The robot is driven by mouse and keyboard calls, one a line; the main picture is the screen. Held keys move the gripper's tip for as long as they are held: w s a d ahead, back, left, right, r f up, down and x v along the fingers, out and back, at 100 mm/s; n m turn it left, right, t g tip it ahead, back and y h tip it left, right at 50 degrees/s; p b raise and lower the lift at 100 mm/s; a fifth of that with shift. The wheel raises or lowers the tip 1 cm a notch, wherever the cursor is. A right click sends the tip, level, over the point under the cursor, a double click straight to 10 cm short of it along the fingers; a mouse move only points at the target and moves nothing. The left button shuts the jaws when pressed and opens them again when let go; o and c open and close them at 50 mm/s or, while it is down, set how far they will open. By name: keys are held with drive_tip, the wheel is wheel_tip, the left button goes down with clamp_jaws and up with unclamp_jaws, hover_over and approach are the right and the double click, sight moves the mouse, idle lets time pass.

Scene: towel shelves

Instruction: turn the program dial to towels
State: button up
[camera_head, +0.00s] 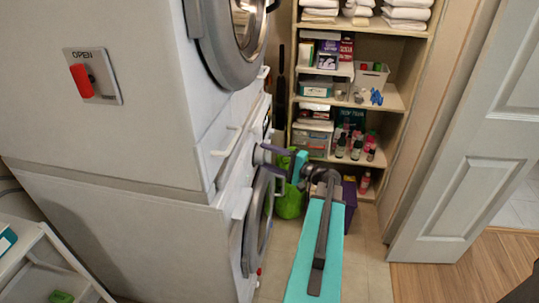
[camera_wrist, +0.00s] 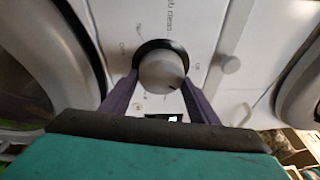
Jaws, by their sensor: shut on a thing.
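The program dial (camera_wrist: 162,72) is a round pale grey knob with a black ring behind it, on the white panel of the machine. A small dark mark shows at its lower right edge. Printed labels surround it, small and hard to read; I cannot tell which says towels. My gripper (camera_wrist: 160,88) has its two purple fingers on either side of the dial, shut on it.
The lower machine's round door (camera_head: 259,222) is just below my gripper. An upper machine door (camera_head: 232,40) is above. Shelves (camera_head: 402,100) with towels, bottles and boxes stand behind my arm. A white door (camera_head: 470,140) is at the right. Floor is clear beside my arm.

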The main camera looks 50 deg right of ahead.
drive_tip(key=m+p, duration=0.1)
drive_tip(key=m, duration=0.1)
drive_tip(key=m+g+p, duration=0.1)
drive_tip(key=shift+a+r+m+p, duration=0.2)
drive_tip(key=shift+a+m+p, duration=0.1)
drive_tip(key=shift+m, duration=0.1)
drive_tip(key=shift+m+g+p, duration=0.6)
drive_tip(key=shift+m+p, duration=0.55)
drive_tip(key=shift+m, duration=0.35)
drive_tip(key=o, duration=1)
drive_tip(key=shift+w, duration=0.1)
drive_tip(key=shift+o, duration=0.2)
drive_tip(key=shift+d+f, duration=0.1)
